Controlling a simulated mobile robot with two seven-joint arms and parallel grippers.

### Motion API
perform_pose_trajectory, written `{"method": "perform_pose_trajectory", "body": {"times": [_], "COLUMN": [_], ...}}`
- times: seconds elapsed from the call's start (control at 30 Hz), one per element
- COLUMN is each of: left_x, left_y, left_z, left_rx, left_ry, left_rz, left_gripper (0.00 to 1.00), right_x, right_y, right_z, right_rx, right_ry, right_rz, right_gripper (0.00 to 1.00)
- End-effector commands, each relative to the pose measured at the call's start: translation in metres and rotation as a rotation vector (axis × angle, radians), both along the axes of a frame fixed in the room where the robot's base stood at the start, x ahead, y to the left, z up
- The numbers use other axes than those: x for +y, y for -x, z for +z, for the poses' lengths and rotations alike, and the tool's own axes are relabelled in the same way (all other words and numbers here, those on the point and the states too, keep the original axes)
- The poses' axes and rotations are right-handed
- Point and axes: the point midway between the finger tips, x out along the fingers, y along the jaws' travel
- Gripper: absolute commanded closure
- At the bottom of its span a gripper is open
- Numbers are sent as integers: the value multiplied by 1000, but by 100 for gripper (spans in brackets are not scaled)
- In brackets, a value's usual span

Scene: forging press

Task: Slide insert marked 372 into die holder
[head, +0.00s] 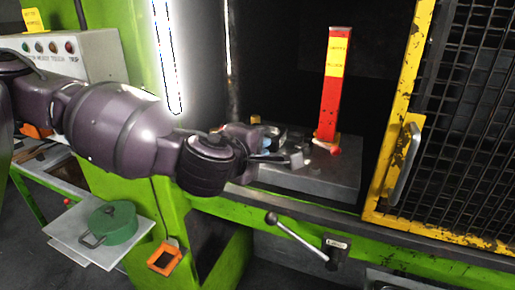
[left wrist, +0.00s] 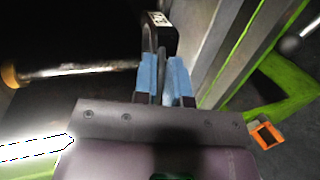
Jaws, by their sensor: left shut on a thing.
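My left gripper (head: 268,145) reaches into the press opening from the left, over the left part of a grey steel block. In the left wrist view its two blue-padded fingers (left wrist: 166,78) are closed around a dark looped handle. The handle belongs to a dark insert (left wrist: 161,42) with a small white label at its top. The label seems to carry a number, but I cannot read it surely. In the head view the held insert is mostly hidden by my gripper. The grey block (head: 315,182) may be the die holder or the press bed; its slot is not clear. My right gripper is not in view.
A red post (head: 335,88) with a yellow label stands on the block. A yellow mesh guard (head: 395,125) bounds the right side. A lever (head: 296,238) juts out below the front edge. A green lidded pot (head: 112,222) sits on a side shelf at lower left.

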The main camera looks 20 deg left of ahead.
Motion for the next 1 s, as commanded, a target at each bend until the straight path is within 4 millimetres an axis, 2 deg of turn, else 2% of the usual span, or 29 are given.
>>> {"method": "perform_pose_trajectory", "body": {"times": [0.6, 1.0], "left_x": [-2, -2], "left_y": [-42, -49], "left_z": [4, -22], "left_rx": [-12, -11], "left_ry": [0, -1], "left_rz": [-1, -2], "left_gripper": [100, 100], "right_x": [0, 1], "right_y": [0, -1], "right_z": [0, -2], "right_rx": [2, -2], "right_ry": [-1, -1], "right_rz": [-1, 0], "right_gripper": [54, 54]}}
